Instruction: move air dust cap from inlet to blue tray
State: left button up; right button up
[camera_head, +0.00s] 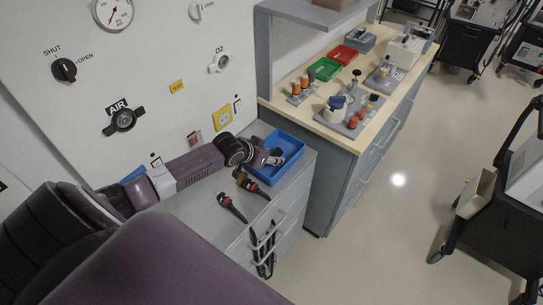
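The blue tray (297,142) sits on the grey cabinet top by the wall. My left gripper (272,158) reaches in from the left and is over the tray's left part, with its fingertips low. The fingers are small and dark, so I cannot tell whether they are open or shut, or whether they hold a cap. The AIR inlet (121,121) is on the white wall panel at left, with a dark winged fitting. I cannot make out a separate dust cap there. My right gripper does not show.
Tools with black and red handles (232,208) lie on the cabinet top in front of the tray. Black items (262,252) hang at the drawer front. A wooden-topped counter (335,127) with green (323,69) and red (342,54) trays stands right.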

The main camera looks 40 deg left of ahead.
pick_arm(q)
jog(key=v, duration=1.2)
notch_tip(320, 180, up, 8)
jog(key=p, duration=0.7)
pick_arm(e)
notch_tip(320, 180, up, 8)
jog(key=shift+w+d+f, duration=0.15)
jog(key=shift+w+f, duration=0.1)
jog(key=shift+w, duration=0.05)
pick_arm(q)
jog(key=shift+f, duration=0.15)
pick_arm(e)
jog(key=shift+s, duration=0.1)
